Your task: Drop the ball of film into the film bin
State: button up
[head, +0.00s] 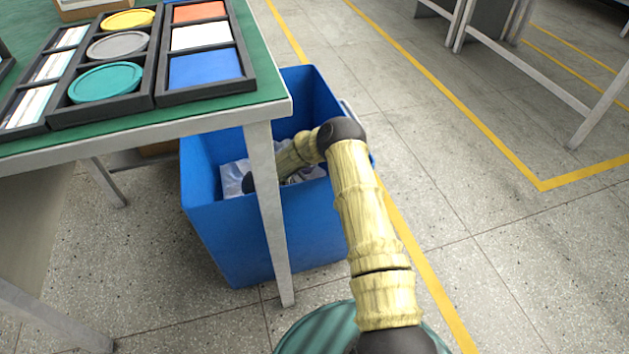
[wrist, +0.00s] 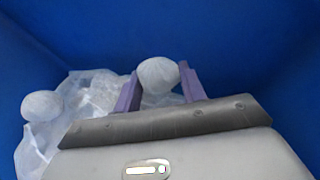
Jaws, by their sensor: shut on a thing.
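The film bin (head: 231,235) is a large blue open-topped bin beside the green-topped table in the head view. My arm reaches down into it. In the wrist view my gripper (wrist: 160,80) is shut on a whitish ball of film (wrist: 157,74), held between its two purple fingers. The bin's blue inner walls (wrist: 235,45) surround the gripper and ball there. Crumpled clear film (wrist: 88,88) and another pale ball (wrist: 41,105) lie in the bin to the left of the gripper. In the head view the gripper and held ball are hidden by my arm and the bin.
The green table (head: 150,125) overhangs the bin's near left side, and its pale leg (head: 268,215) stands right in front of the bin. Trays with coloured discs and squares (head: 205,70) sit on the table. The speckled floor to the right, with yellow lines, is clear.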

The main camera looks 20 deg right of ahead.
aim_at(313, 175)
jog(key=shift+f, duration=0.25)
jog(key=o, duration=1)
jog(key=shift+a+r, duration=0.1)
jog(key=shift+r, duration=0.2)
jog(key=p+v, duration=0.4)
jog(key=v, duration=0.2)
jog(key=shift+a+r, duration=0.1)
jog(key=shift+r, duration=0.05)
jog(key=shift+s+a, duration=0.15)
jog(key=shift+a, duration=0.4)
